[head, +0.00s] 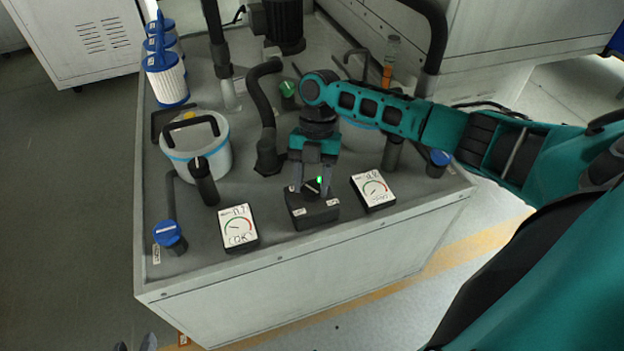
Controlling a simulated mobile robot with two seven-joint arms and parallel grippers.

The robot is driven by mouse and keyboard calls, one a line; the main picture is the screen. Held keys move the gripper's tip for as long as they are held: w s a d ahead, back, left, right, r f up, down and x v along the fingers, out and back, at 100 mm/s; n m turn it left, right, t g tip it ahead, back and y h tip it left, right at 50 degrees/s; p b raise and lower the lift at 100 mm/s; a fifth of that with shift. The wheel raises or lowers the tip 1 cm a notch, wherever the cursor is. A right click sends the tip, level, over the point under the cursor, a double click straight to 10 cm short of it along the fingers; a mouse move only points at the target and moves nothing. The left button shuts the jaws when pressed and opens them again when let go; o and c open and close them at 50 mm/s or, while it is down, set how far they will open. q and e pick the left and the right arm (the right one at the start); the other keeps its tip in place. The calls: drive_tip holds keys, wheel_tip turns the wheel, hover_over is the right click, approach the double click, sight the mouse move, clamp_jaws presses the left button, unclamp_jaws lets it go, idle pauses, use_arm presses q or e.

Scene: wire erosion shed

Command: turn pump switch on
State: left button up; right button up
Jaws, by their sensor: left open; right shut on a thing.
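The pump switch is a dark box (312,212) at the front edge of the grey cabinet top, between two white gauges. A small green light (319,180) glows at the top of the box. My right gripper (313,188) reaches down onto the box from above and is shut on its knob. The fingers hide most of the knob, so its exact angle cannot be told. Only the fingertips of my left gripper (135,346) show at the bottom left edge, apart and empty, well away from the switch, below the cabinet's front.
A left gauge (238,227) and a right gauge (373,190) flank the switch. A white filter housing (200,146), blue-capped valve (169,235), black hoses (263,110) and white cartridges (167,80) crowd the cabinet top (285,258). Floor at left is clear.

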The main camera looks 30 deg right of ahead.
use_arm(q)
drive_tip(key=shift+a, duration=0.15)
use_arm(e)
drive_tip(key=o, duration=1.1)
drive_tip(key=shift+c, duration=0.2)
use_arm(q)
drive_tip(key=shift+s+a+r+p, duration=0.15)
drive_tip(key=shift+s+a+p, duration=0.1)
drive_tip(key=shift+p, duration=0.45)
use_arm(e)
drive_tip(key=v, duration=1.3)
drive_tip(key=shift+a, duration=0.2)
